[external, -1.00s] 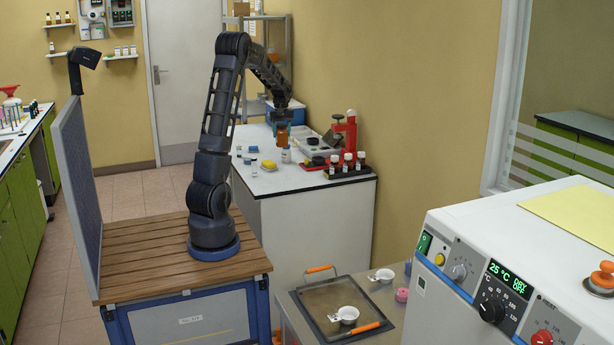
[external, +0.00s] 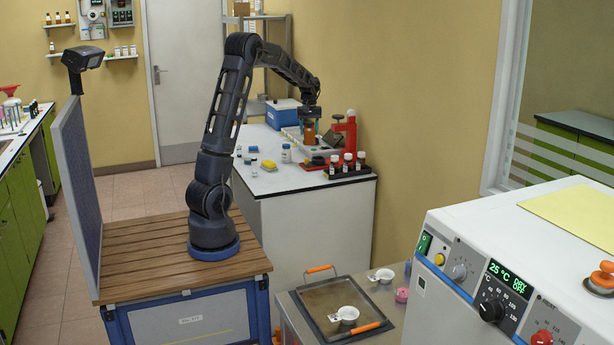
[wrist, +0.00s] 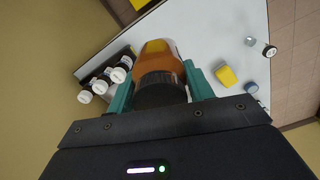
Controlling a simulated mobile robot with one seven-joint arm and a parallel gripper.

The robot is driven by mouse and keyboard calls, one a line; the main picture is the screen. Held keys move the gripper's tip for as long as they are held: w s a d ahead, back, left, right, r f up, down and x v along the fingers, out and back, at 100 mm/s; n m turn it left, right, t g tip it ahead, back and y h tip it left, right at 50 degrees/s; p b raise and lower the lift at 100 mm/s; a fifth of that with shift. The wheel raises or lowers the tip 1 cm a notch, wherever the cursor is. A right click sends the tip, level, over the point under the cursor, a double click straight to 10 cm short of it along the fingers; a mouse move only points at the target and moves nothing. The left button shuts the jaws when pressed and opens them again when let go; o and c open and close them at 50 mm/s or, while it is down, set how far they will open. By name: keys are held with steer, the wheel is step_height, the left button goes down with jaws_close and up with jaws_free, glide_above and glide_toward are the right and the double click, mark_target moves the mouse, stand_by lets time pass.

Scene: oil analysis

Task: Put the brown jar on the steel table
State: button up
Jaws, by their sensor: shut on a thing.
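The brown jar (external: 309,133) is amber with a black cap. My gripper (external: 311,118) is shut on it and holds it upright above the white bench at the back, in front of a red stand. In the wrist view the jar (wrist: 158,55) sits between the teal fingers of my gripper (wrist: 160,85), its black lid toward the camera. The steel table (external: 300,322) is at the bottom centre of the external view. It carries a tray with orange handles (external: 330,300), and a small white dish stands on the tray.
The white bench (external: 285,182) holds a rack of dark bottles with white caps (external: 347,163), a red stand (external: 346,130), a yellow block (external: 269,165), a blue box (external: 283,113) and small jars. A second white dish (external: 382,275) and a pink item (external: 402,295) are on the steel table. A large white oven (external: 500,270) stands at right.

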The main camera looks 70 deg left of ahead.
steer(key=w+d+m, duration=0.2)
steer(key=w+d, duration=0.4)
steer(key=d, duration=0.7)
steer(key=w+d+f+m, duration=0.15)
steer(key=w+d, duration=0.45)
steer(key=d, duration=0.6)
steer(key=w+d+m, duration=0.2)
steer(key=w+d, duration=0.4)
steer(key=d, duration=0.7)
steer(key=s+d+m, duration=0.2)
steer(key=d+m, duration=0.2)
steer(key=d, duration=2.1)
steer(key=s+d+f+m, duration=0.1)
steer(key=s+d+m, duration=0.1)
steer(key=s+d, duration=0.75)
steer(key=s+d+f+m, duration=0.1)
steer(key=s+d, duration=0.3)
steer(key=d, duration=1.1)
steer(key=s+d+f+m, duration=0.2)
steer(key=s+d, duration=0.5)
steer(key=d, duration=0.6)
steer(key=f, duration=1.9)
steer(key=shift+a, duration=0.25)
steer(key=shift+f, duration=0.1)
